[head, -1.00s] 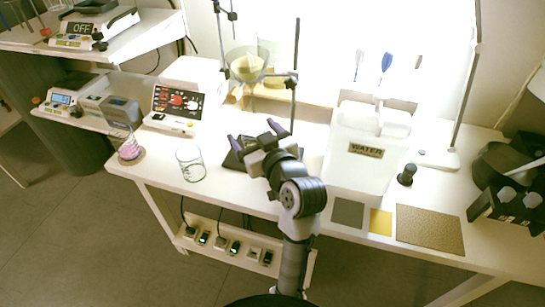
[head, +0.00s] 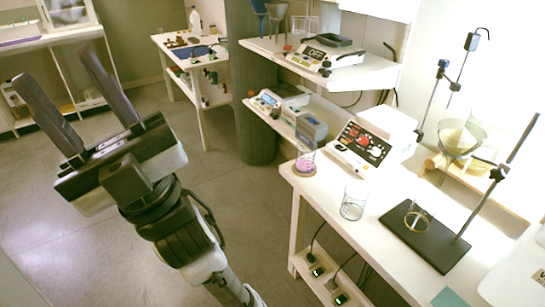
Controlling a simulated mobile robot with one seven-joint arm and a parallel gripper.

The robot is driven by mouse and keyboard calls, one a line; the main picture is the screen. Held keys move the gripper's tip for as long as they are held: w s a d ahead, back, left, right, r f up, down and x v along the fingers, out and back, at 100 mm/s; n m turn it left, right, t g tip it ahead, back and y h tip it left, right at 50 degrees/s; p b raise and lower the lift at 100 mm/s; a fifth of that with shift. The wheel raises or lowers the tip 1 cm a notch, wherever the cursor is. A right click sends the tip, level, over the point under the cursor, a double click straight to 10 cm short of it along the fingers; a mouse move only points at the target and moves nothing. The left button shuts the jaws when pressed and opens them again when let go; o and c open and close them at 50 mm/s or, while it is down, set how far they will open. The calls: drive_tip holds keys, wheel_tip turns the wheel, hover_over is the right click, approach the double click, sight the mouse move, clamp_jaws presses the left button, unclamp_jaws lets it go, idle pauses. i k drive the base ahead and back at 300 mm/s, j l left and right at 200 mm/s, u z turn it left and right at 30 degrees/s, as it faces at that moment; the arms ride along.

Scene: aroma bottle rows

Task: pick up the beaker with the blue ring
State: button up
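My gripper (head: 54,64) is at the left of the head view, raised over the floor. Its two dark fingers are spread and nothing is between them. A clear glass beaker (head: 352,203) stands upright near the front edge of the white bench, far to the right of my gripper. A taller clear vessel with pink contents (head: 305,160) stands at the bench's left corner. A small glass with a yellowish ring (head: 418,217) stands on the black stand base (head: 424,243). I cannot make out a blue ring on any of them.
A red-and-black control box (head: 362,145) and a stand with a clamped funnel (head: 462,140) are behind the glassware. Shelves with instruments (head: 330,57) rise at the back. A dark pillar (head: 253,120) stands left of the bench (head: 385,278). The floor on the left is clear.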

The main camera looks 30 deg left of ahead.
sight(305, 154)
drive_tip(key=i+u, duration=0.15)
drive_tip(key=u, duration=1.1)
drive_tip(key=i+l, duration=0.3)
drive_tip(key=l, duration=0.2)
drive_tip(key=i+l, duration=0.3)
drive_tip(key=l, duration=0.15)
